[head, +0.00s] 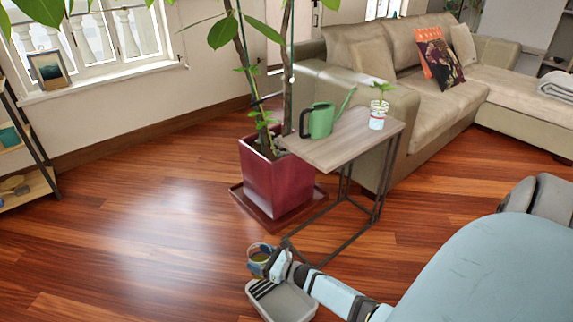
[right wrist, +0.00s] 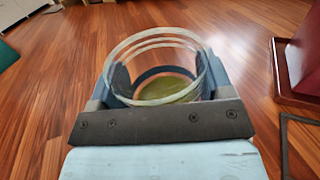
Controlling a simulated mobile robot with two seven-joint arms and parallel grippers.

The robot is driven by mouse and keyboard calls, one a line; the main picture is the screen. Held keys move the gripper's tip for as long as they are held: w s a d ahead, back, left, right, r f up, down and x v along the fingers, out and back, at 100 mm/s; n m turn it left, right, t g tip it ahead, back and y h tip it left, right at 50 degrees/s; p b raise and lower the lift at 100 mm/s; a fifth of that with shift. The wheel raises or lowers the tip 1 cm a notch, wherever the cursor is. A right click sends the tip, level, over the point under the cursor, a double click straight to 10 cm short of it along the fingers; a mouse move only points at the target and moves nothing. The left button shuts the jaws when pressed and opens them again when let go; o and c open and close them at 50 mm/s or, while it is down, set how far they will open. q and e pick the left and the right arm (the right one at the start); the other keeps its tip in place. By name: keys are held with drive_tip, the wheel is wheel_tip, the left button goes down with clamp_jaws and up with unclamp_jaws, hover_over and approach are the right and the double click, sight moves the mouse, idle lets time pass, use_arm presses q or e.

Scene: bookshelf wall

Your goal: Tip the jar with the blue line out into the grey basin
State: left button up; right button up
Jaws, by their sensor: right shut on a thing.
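The clear glass jar (head: 258,263) is in my right gripper (head: 270,263), low in the middle of the head view. It looks roughly upright, with an olive-yellow content inside. In the right wrist view the jar (right wrist: 160,58) shows its clear round rim, a dark blue band and the olive content at the bottom, between the two fingers (right wrist: 165,82). The grey basin (head: 268,311) is just below and nearer than the jar in the head view, partly covered by my right arm. The jar is beside the basin's far edge, not clearly over it. My left gripper is not in view.
A side table (head: 340,145) carries a green watering can (head: 320,121) and a small potted plant (head: 378,116). A large maroon planter (head: 272,180) stands on the floor beside it. A sofa (head: 350,85) is behind. The wooden floor at the left is clear.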

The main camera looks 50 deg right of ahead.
use_arm(q)
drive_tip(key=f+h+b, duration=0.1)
drive_tip(key=b, duration=0.3)
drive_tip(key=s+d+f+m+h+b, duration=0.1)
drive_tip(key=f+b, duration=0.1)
drive_tip(key=b, duration=0.3)
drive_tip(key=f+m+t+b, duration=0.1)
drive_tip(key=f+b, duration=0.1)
drive_tip(key=b, duration=0.2)
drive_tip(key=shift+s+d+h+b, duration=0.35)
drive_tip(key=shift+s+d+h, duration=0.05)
use_arm(e)
drive_tip(key=s+d+f, duration=0.2)
drive_tip(key=d+f, duration=0.1)
drive_tip(key=f, duration=0.9)
drive_tip(key=s+d+f, duration=0.3)
drive_tip(key=f, duration=0.9)
drive_tip(key=shift+d+m, duration=0.3)
drive_tip(key=shift+d, duration=0.1)
